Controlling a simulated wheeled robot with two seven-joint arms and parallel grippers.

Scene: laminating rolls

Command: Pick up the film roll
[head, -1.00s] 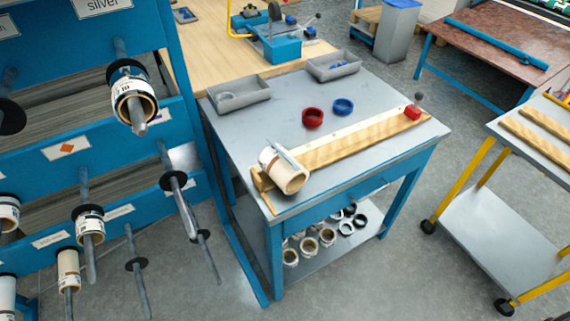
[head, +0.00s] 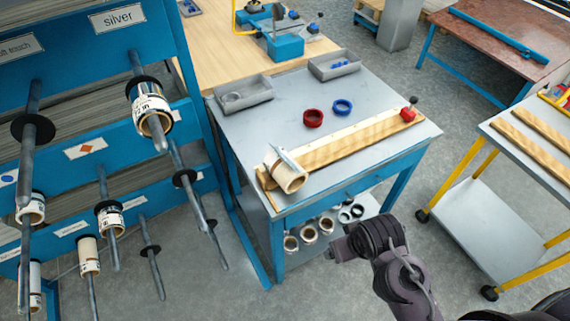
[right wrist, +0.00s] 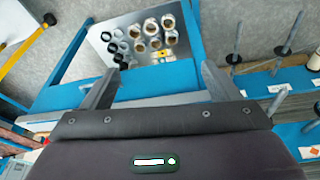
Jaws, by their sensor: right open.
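A cream film roll (head: 287,173) with a large open core lies on the grey workbench (head: 375,110), at the near left end of a wooden strip. A thin pale tool lies across its top. Another roll (head: 150,106), with a printed label, hangs on a rack peg under the "silver" sign. My right arm reaches in at the lower right of the head view, its gripper end (head: 340,250) in front of the bench and apart from both rolls. In the right wrist view the right gripper (right wrist: 160,72) has its fingers wide apart and nothing between them. My left gripper is not seen.
The blue rack with long pegs (head: 152,265) stands left of the bench. A red ring (head: 313,118), a blue ring (head: 342,107) and grey trays (head: 243,95) are on the bench. Several rolls sit on its lower shelf (right wrist: 110,25). A yellow-legged cart (head: 470,200) stands right.

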